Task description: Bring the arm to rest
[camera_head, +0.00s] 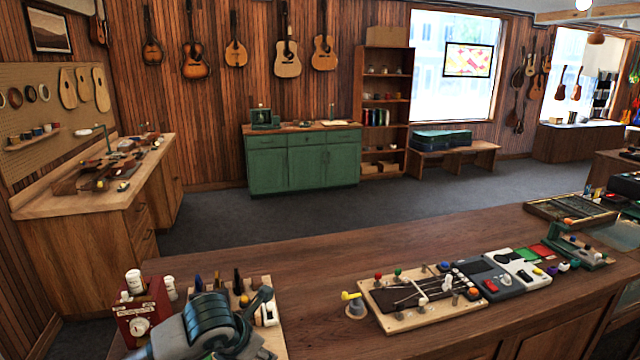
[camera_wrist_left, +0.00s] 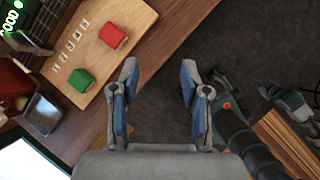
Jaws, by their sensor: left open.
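My left arm (camera_head: 208,322) comes in at the bottom left of the head view, low in front of the counter's near left part. My right gripper cannot be made out in either view.
The wooden counter (camera_head: 345,258) bears a board with knobs (camera_head: 420,300), a grey-white device (camera_head: 505,275) and a red box (camera_head: 140,318). In the wrist view, a pale board (camera_wrist_left: 95,50) carries a red block (camera_wrist_left: 112,35) and a green block (camera_wrist_left: 81,80). Counter's middle is bare.

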